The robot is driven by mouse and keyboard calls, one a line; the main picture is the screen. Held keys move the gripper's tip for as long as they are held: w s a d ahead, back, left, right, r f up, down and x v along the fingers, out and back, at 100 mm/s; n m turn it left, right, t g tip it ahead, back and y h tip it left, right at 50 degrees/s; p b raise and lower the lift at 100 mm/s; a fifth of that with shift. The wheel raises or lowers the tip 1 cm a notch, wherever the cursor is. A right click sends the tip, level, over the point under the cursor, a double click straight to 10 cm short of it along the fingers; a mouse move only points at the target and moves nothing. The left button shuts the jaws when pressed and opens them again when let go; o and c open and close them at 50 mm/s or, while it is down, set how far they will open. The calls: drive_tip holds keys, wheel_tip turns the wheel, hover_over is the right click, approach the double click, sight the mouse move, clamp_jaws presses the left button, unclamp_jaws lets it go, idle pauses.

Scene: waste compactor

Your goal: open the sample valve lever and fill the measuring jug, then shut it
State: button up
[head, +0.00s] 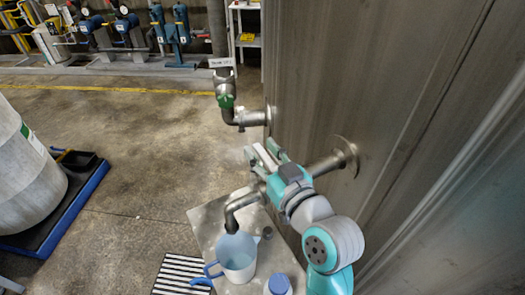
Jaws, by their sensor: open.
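The measuring jug (237,262), translucent pale blue with a blue handle on its left, stands upright on a small metal table. The sample pipe (326,164) comes out of the wall, and its bent spout (238,202) points down over the jug. My gripper (260,153), teal and grey, is open with its fingers over the sample pipe between wall and spout. I cannot tell whether it touches anything. My gripper and wrist cover part of the pipe, and I cannot clearly make out the valve lever there. I cannot tell the liquid level in the jug.
A second pipe with a green fitting (226,100) and a small sign (221,62) is beyond my gripper. The metal table (206,222) also holds a blue-capped container (278,285). A tall grey wall (385,100) bounds the right. The floor at left is open up to a drum (30,170).

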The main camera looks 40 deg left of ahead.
drive_tip(key=shift+a, duration=0.15)
clamp_jaws()
drive_tip(key=shift+g, duration=0.3)
drive_tip(key=shift+s+a+n+g+y, duration=0.1)
drive_tip(key=shift+s+n+g+y, duration=0.2)
drive_tip(key=shift+n+g, duration=0.6)
drive_tip(key=shift+s+a+n+g+y, duration=0.1)
drive_tip(key=shift+s+n+g+y, duration=0.35)
drive_tip(key=shift+g, duration=0.7)
drive_tip(key=shift+s+n+g+y, duration=0.1)
drive_tip(key=shift+s+n+g, duration=0.1)
drive_tip(key=shift+n+g, duration=0.75)
unclamp_jaws()
drive_tip(key=shift+d, duration=0.1)
